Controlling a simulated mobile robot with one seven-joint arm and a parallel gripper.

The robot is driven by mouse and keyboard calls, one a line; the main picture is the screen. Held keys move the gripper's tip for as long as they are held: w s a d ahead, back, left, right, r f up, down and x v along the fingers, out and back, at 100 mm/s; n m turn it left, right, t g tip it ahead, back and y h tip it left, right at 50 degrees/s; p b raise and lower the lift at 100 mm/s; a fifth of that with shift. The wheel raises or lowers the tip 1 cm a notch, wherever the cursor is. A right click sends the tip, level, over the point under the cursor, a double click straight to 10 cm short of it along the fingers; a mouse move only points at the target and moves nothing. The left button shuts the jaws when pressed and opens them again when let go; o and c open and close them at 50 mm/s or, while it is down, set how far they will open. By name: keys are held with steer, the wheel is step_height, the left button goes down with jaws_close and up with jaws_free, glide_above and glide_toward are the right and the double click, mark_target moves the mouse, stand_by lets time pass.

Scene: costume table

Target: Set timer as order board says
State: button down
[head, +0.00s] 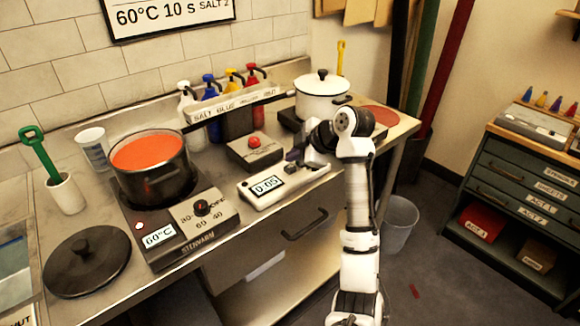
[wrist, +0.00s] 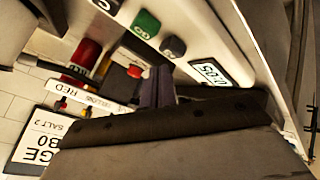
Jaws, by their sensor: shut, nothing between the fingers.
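The timer (head: 267,184) is a white box on the steel counter, and its display reads 0:05. In the wrist view, the timer's display (wrist: 210,72) shows, with a grey button (wrist: 172,47) and a green button (wrist: 146,23) beside it. The order board (head: 170,15) on the wall reads 60°C, 10 s, SALT 2, with its top cut off; part of it also shows upside down in the wrist view (wrist: 42,140). My gripper (head: 293,157) is shut and empty over the timer's right part; its fingertips (wrist: 157,72) appear close to the grey button. Contact cannot be told.
A pot of orange liquid (head: 152,164) sits on a heater (head: 185,232) reading 60°C. Behind the timer are a red-button box (head: 253,149) and several dye bottles with a label rail (head: 232,103). A white lidded pot (head: 321,96) stands behind my arm.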

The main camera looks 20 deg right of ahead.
mark_target(294, 168)
steer(key=shift+f, duration=0.1)
steer(key=shift+f+b, duration=0.35)
steer(key=shift+f+b, duration=0.35)
steer(key=shift+f, duration=0.15)
stand_by(0.7)
steer(key=shift+r, duration=0.1)
steer(key=shift+r+p, duration=0.6)
steer(key=shift+r, duration=0.2)
steer(key=shift+r+p, duration=1.7)
steer(key=shift+r, duration=0.9)
steer(key=shift+f, duration=0.1)
